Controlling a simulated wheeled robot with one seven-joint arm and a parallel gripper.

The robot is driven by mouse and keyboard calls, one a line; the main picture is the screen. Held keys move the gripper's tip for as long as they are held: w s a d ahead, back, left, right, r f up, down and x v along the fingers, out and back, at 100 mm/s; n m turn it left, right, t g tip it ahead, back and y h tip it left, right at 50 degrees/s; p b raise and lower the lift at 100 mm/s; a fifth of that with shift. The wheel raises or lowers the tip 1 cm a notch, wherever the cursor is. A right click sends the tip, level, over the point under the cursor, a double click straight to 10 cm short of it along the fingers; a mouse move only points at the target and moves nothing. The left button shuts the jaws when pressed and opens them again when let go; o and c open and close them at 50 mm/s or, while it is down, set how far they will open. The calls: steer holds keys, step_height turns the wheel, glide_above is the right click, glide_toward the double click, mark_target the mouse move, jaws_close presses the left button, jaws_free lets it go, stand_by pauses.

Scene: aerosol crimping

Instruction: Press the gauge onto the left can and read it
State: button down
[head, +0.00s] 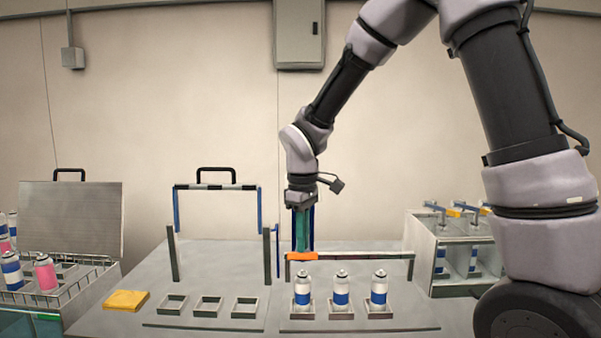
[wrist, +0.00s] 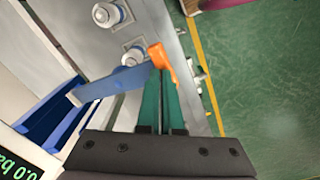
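Three white cans with blue bands stand upright in holders on the table; the left can (head: 302,289) is nearest to my gripper. My gripper (head: 302,249) points down behind and above it. In the wrist view its two green fingers (wrist: 163,82) lie close together, with an orange piece (wrist: 162,60) at their tips. In the head view this orange piece (head: 301,256) is at the left end of a striped bar. I cannot tell whether the fingers grip it. A black display (wrist: 22,166) with green digits reading "0.0 ba" is cut off in the wrist view's lower left corner.
The middle can (head: 341,290) and right can (head: 379,290) stand beside the left one. Empty square holders (head: 208,306) and a yellow pad (head: 126,300) are at left. A raised striped bar (head: 217,187) stands behind. Racks with cans flank both sides.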

steer(key=shift+s+f, duration=0.2)
steer(key=shift+f, duration=0.65)
steer(key=shift+s+f, duration=0.2)
steer(key=shift+f, duration=0.6)
steer(key=shift+s+f, duration=0.2)
steer(key=shift+f, duration=0.65)
steer(key=shift+r, duration=0.1)
step_height(320, 180, up, 14)
steer(key=w, duration=0.2)
steer(key=shift+r, duration=0.15)
steer(key=shift+w, duration=0.1)
